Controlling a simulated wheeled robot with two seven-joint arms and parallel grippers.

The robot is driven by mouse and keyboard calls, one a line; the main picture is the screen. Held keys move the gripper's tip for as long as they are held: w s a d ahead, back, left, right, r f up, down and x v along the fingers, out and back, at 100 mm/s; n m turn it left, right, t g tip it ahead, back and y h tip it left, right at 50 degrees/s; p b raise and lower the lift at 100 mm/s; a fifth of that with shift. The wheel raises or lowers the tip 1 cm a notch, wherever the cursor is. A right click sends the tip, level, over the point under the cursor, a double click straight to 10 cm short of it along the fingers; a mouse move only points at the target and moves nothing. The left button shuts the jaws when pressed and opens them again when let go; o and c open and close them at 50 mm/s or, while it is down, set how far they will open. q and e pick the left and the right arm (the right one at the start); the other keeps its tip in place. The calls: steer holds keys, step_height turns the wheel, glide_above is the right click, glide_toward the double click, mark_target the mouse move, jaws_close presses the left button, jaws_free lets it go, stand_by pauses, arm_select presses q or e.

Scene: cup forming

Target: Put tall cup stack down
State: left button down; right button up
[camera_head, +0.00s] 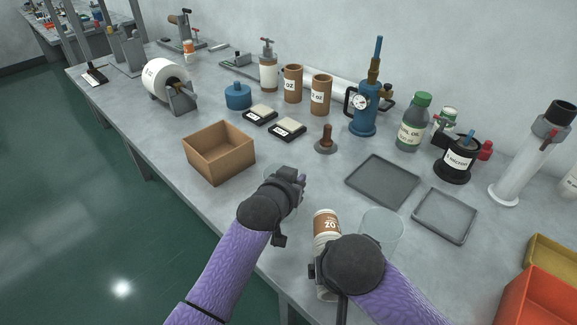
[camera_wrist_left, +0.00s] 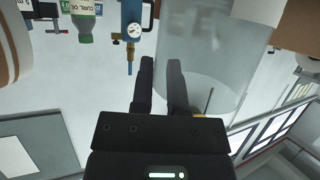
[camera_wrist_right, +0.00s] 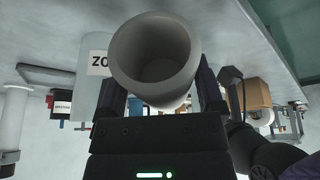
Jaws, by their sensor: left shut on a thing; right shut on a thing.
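The cup stack (camera_head: 327,223), white with a brown band, is near the front edge in the head view. Its printed label looks upside down. My right gripper (camera_wrist_right: 160,92) is shut around it. In the right wrist view a pale open mouth (camera_wrist_right: 155,62) lies between the fingers, facing the camera. My right wrist covers part of the stack in the head view. My left gripper (camera_head: 300,180) is left of the stack, at a clear cylinder (camera_head: 272,174). In the left wrist view its fingers are close together at the cylinder wall (camera_wrist_left: 205,55). Whether the stack touches the table is hidden.
A clear cylinder (camera_head: 382,232) stands just right of the stack. Two grey trays (camera_head: 383,180) (camera_head: 444,214) lie behind and right. A cardboard box (camera_head: 218,152) is on the left. An orange bin (camera_head: 545,300) fills the front right corner.

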mark_target(326, 221)
steer(key=w+r, duration=0.1)
steer(key=w, duration=0.1)
steer(key=w+r, duration=0.2)
steer(key=w, duration=0.1)
steer(key=w+r, duration=0.1)
steer(key=w, duration=0.1)
steer(key=shift+w+a+r, duration=0.15)
steer(key=shift+w+r, duration=0.2)
steer(key=shift+w, duration=0.05)
steer(key=f, duration=0.9)
steer(key=shift+w+f, duration=0.25)
steer(key=shift+f, duration=0.1)
